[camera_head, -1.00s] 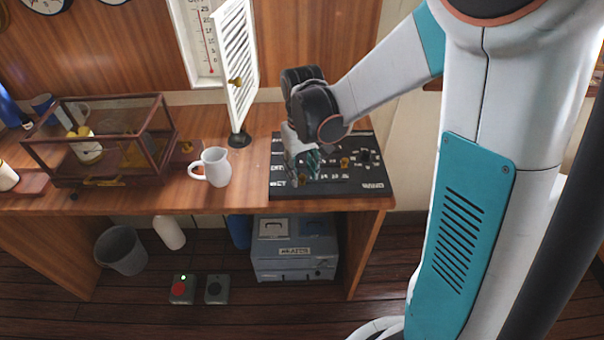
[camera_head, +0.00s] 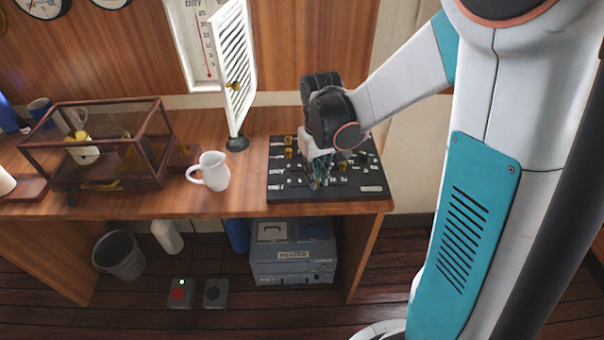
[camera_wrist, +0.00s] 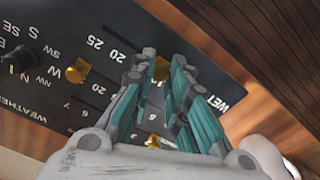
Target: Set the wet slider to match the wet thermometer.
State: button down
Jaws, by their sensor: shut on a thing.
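The black control panel (camera_head: 280,193) lies on the desk's right end. In the wrist view, the white WET label (camera_wrist: 218,103) is beside my gripper (camera_wrist: 160,75). Its fingers are closed around a brass slider knob (camera_wrist: 160,68) near that label, with numbers such as 20 close by. In the head view my gripper (camera_head: 318,183) points down on the panel and hides that knob. The thermometer board (camera_head: 205,55) on the wall shows a DRY label and a red column. The wet thermometer is not visible; the open louvred door (camera_head: 236,80) covers that side.
Other brass knobs (camera_wrist: 77,70) sit close beside my fingers. A white jug (camera_head: 213,170) and a glass case (camera_head: 100,150) stand left of the panel. A grey box (camera_head: 292,265) is under the desk. Bare desktop lies between the jug and panel.

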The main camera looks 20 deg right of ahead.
jog(key=d, duration=0.1)
jog(key=s+d, duration=0.1)
jog(key=d, duration=0.2)
jog(key=shift+s+d, duration=0.25)
jog(key=shift+d, duration=0.05)
jog(key=c, duration=1.5)
grip_release()
jog(key=shift+r, duration=0.1)
notch_tip(320, 180, up, 12)
jog(key=shift+f, duration=0.1)
